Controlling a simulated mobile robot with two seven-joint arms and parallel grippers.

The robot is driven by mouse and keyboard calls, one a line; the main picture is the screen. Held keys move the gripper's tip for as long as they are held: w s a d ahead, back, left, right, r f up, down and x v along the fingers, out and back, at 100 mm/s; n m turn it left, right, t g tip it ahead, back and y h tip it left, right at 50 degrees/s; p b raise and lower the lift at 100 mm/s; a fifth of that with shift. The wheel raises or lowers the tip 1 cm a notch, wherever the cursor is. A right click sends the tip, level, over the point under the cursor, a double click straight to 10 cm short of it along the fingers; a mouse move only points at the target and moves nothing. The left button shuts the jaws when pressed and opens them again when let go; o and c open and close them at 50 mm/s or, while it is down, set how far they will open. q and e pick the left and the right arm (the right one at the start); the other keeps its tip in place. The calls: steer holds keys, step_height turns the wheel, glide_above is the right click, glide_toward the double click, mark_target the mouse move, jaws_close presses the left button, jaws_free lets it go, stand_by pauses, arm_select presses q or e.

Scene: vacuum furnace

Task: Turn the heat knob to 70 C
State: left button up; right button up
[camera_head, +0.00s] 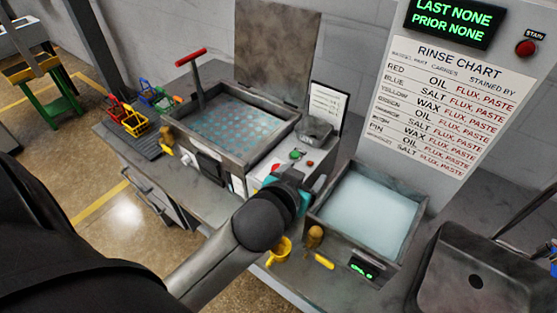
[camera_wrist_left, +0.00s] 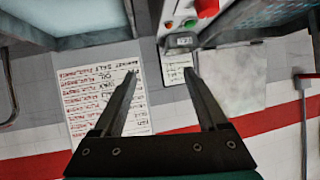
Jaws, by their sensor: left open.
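My left gripper (camera_head: 314,184) is over the bench between the two tanks, beside the button panel (camera_head: 316,157). In the left wrist view its fingers (camera_wrist_left: 160,74) are apart with nothing between them. An orange-brown knob (camera_head: 316,235) is on the front of the right tank, and a small green-lit display (camera_head: 363,268) sits near it; its digits are too small to read. A yellow knob-like part (camera_head: 165,141) is on the left tank's front. I cannot tell which one is the heat knob. The panel has a red button (camera_head: 277,168) and a green button (camera_head: 295,154).
The left tank (camera_head: 286,128) has its lid raised. The right tank (camera_head: 423,207) holds pale liquid. A sink (camera_head: 440,270) is at the lower right. A rinse chart (camera_head: 440,105) hangs behind. Small coloured baskets (camera_head: 136,124) stand at the left end. A yellow cup-like part (camera_head: 279,250) is near my arm.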

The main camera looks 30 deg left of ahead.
arm_select(q)
steer(key=w+d+r+m+t+h, duration=0.2)
steer(key=w+d+r+t, duration=0.15)
steer(key=r, duration=0.35)
steer(key=w+d+r+m+t+h, duration=0.1)
steer(key=w+d+r+t+h, duration=0.3)
steer(key=r, duration=0.3)
steer(key=d+r+m+g+h, duration=0.55)
steer(key=d+m+h, duration=0.25)
steer(key=m+h, duration=0.3)
steer(key=n+g+y, duration=0.2)
steer(key=g+y, duration=1.3)
glide_above(279, 164)
step_height(279, 164, down, 13)
steer(key=f, duration=0.5)
steer(key=f+p, duration=0.1)
steer(key=f, duration=0.4)
steer(key=s+f+p, duration=0.1)
steer(key=f, duration=0.4)
steer(key=shift+d, duration=0.3)
